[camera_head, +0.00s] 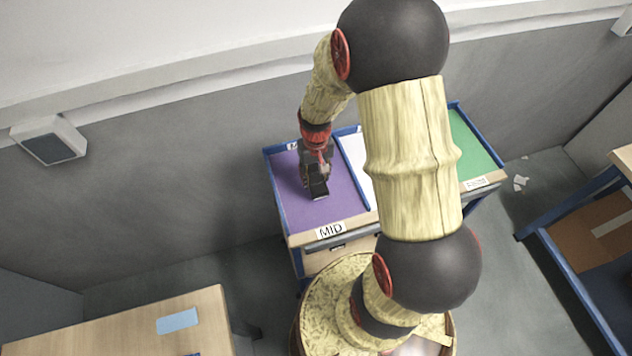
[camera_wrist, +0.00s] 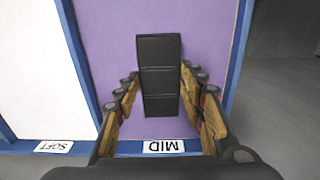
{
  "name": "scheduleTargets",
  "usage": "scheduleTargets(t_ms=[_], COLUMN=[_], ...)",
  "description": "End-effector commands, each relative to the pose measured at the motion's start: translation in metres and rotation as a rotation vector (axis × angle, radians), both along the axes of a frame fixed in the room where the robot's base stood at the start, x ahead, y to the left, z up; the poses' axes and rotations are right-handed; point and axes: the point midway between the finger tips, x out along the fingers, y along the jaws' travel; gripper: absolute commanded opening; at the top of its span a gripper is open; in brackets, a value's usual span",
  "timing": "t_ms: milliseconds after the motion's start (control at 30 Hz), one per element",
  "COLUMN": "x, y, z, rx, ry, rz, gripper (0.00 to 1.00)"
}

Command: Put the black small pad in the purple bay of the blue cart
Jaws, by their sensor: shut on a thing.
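The black small pad (camera_wrist: 160,75) is a flat dark rectangle with cross seams, seen between the fingers in the wrist view. In the head view the pad (camera_head: 319,190) shows just below my gripper (camera_head: 314,178), over the purple bay. My gripper (camera_wrist: 160,108) is shut on the pad in the wrist view. The purple bay (camera_head: 342,197) is the left bay of the blue cart (camera_head: 276,186), marked MID at its front edge. Whether the pad touches the bay floor I cannot tell.
A white bay (camera_head: 355,160) lies beside the purple one, and a green bay (camera_head: 473,146) is at the right. A wooden table (camera_head: 110,325) with a light blue card stands front left. Another blue-framed unit (camera_head: 575,275) stands right. A grey wall runs behind the cart.

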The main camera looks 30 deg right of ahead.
Motion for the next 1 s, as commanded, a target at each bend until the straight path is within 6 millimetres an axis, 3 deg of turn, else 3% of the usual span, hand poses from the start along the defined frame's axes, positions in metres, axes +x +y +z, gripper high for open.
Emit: scheduleTargets(t_ms=[200, 567, 600, 900, 1000], x=[-0.002, -0.002, -0.002, -0.002, -0.002], y=[0.001, 0.001, 0.001, 0.001, 0.001], z=[-0.029, -0.032, -0.032, -0.031, -0.031], rx=[0.001, 0.001, 0.001, 0.001, 0.001], ry=[0.004, 0.003, 0.002, 0.003, 0.003], rz=[0.0, 0.0, 0.0, 0.0, 0.0], gripper=[0.06, 0.06, 0.41, 0.58, 0.58])
